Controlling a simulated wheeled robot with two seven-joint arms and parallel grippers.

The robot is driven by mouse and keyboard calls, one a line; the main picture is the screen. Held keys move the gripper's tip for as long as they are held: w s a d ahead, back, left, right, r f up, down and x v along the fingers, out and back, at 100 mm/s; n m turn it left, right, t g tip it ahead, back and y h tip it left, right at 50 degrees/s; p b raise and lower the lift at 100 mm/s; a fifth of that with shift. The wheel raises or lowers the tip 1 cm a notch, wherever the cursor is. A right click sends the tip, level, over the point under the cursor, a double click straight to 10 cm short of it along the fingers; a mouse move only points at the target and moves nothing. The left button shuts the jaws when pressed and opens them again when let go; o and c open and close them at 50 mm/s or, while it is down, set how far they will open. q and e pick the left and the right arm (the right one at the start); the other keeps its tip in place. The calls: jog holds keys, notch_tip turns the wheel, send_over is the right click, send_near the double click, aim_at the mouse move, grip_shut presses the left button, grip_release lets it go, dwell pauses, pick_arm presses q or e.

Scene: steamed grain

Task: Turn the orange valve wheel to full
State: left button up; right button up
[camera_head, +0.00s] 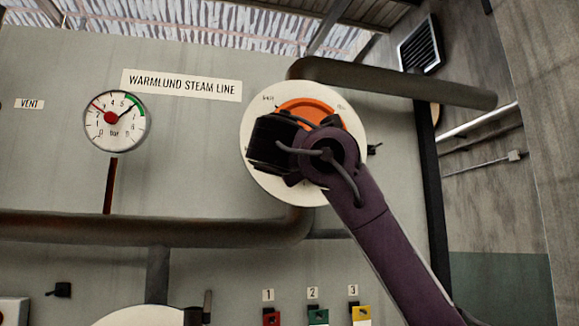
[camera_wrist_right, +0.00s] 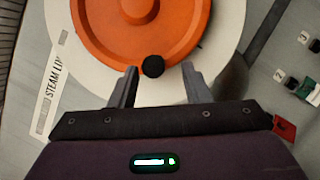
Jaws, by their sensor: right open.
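The orange valve wheel (camera_head: 308,106) sits on a round white plate (camera_head: 254,110) on the wall panel. In the head view my right gripper and wrist cover most of it, and the fingers cannot be made out. In the right wrist view the wheel (camera_wrist_right: 140,30) fills the top, with a round black knob (camera_wrist_right: 152,66) at its near edge. My right gripper (camera_wrist_right: 159,70) is open, with a finger on either side of the knob and gaps between. Small lettering on the plate is too small to read surely. My left gripper is not in view.
A round gauge (camera_head: 114,121) marked bar has a red needle pointing upper left and a green band at upper right. A sign (camera_head: 182,85) reads WARMLUND STEAM LINE. A dark pipe (camera_head: 395,80) runs above the wheel. Numbered red, green and yellow parts sit below.

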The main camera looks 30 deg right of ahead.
jog(key=b+v, duration=0.1)
jog(key=v, duration=0.2)
jog(key=shift+s+a, duration=0.2)
jog(key=shift+s, duration=0.05)
jog(key=shift+d, duration=0.1)
